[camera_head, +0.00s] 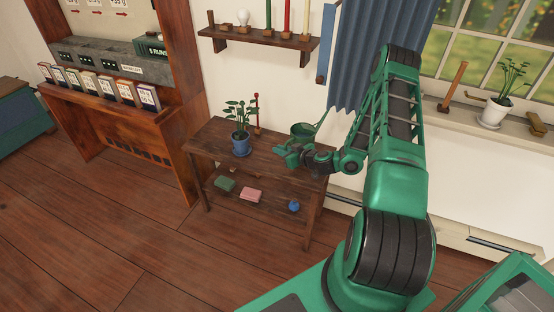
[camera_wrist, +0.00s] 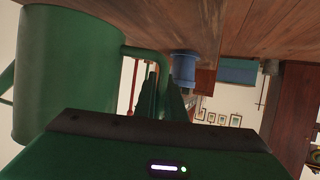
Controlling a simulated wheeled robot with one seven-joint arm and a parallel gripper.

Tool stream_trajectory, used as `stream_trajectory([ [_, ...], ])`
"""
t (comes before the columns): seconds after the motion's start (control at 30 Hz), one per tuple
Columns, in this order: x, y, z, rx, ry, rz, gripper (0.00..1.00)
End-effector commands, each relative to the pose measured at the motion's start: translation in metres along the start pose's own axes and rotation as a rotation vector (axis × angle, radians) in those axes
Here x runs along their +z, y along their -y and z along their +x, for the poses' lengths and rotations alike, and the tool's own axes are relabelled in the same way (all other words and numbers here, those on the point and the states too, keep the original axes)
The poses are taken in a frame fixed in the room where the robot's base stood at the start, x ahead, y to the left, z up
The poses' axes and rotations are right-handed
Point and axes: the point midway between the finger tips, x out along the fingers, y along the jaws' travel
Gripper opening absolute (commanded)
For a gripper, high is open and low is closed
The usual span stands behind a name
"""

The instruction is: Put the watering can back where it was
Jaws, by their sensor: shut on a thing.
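The green watering can (camera_head: 303,130) is at the right end of the small dark wooden table (camera_head: 225,135), its spout pointing up and right. My gripper (camera_head: 284,150) is at the near side of the can, over the tabletop. In the wrist view, which looks upside down, the can (camera_wrist: 68,75) fills the left side. Its handle (camera_wrist: 150,58) runs between my gripper's fingers (camera_wrist: 163,92), which are shut on it. I cannot tell whether the can's base touches the tabletop.
A plant in a blue pot (camera_head: 241,144) stands left of the can, with a red-topped stick (camera_head: 257,112) behind. The lower shelf holds a green item (camera_head: 225,183), pink item (camera_head: 251,194) and blue ball (camera_head: 294,205). A wall shelf (camera_head: 258,38) hangs above.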

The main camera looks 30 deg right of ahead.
Motion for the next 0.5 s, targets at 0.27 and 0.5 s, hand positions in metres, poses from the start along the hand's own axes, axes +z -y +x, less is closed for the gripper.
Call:
stream_trajectory([
  [0.27,0.021,0.001,0.009,0.000,-0.001,0.001,0.00],
  [0.5,0.035,0.001,0.016,0.000,-0.003,-0.001,0.00],
])
